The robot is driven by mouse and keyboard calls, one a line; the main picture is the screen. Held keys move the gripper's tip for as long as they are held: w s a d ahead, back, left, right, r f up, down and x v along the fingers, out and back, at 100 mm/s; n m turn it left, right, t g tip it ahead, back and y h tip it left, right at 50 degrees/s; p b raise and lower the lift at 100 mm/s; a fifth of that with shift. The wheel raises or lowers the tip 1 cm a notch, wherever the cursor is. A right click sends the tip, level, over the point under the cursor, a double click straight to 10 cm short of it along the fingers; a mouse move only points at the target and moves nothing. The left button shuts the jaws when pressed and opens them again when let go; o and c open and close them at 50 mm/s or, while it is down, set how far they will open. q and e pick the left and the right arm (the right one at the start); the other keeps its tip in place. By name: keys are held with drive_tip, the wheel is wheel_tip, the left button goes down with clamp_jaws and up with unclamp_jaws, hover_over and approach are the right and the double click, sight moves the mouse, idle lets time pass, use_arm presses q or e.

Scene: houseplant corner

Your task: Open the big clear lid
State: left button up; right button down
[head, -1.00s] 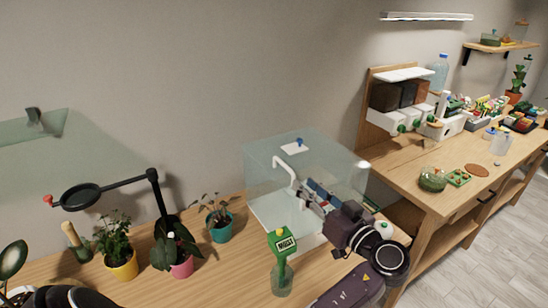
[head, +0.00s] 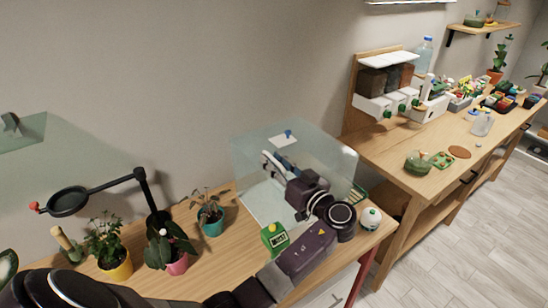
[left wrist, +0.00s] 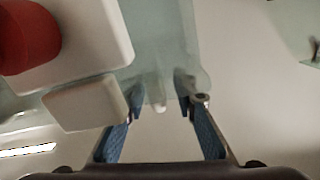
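The big clear lid (head: 250,152) is a box-like glass cover on the wooden bench, and it looks closed. A small white plate with a blue knob (head: 288,134) sits on its top. My left gripper (head: 272,162) is at the cover's front, overlapping it in the head view and mostly covering the white bent handle. In the left wrist view, the blue-padded fingers (left wrist: 162,108) stand apart with a clear edge and a small pale peg between their tips. Whether they touch it I cannot tell. My right gripper is not in view.
A green moisture meter (head: 274,237) stands just in front of the cover, close to my arm. Potted plants (head: 210,216) and a magnifier lamp (head: 68,202) are to the left.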

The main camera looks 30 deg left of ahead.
use_arm(q)
drive_tip(key=shift+d, duration=0.15)
drive_tip(key=shift+c, duration=0.6)
clamp_jaws()
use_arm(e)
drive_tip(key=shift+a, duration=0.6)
use_arm(q)
drive_tip(key=shift+w, duration=0.1)
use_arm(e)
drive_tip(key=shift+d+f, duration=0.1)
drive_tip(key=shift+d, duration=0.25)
